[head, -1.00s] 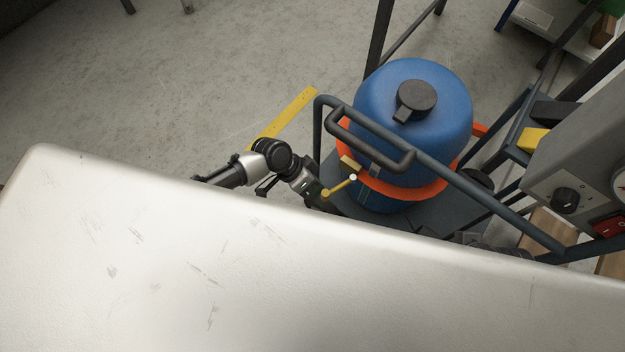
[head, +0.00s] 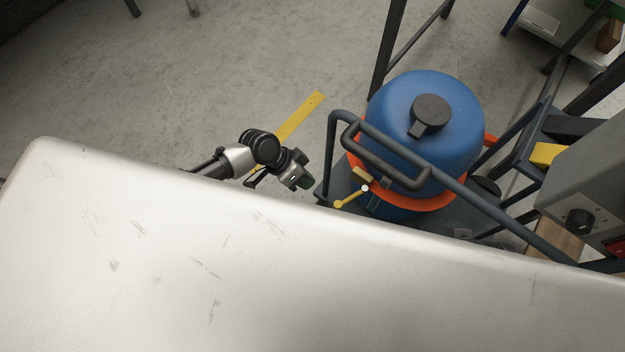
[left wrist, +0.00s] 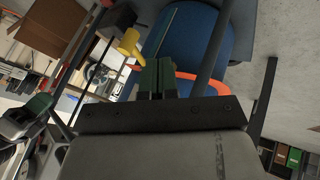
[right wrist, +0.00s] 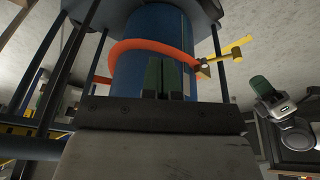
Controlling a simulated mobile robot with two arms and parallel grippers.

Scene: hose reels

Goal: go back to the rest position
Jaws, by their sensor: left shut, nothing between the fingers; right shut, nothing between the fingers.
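My left gripper (head: 298,183) is shut and empty in the head view, left of the cart and apart from the yellow lever (head: 351,196). Its green fingers show together in the left wrist view (left wrist: 157,78), in front of the blue tank (left wrist: 190,40). My right gripper is hidden in the head view. In the right wrist view its green fingers (right wrist: 164,76) are shut and empty, in front of the blue tank (right wrist: 150,45) and its orange band (right wrist: 135,44). The tank (head: 415,100) stands upright in the cart.
The cart's dark tubular handle (head: 345,120) rises close right of my left gripper. A grey control box (head: 590,195) stands at the right. A yellow floor strip (head: 300,115) lies beyond my left arm. Open floor (head: 200,70) spreads to the upper left.

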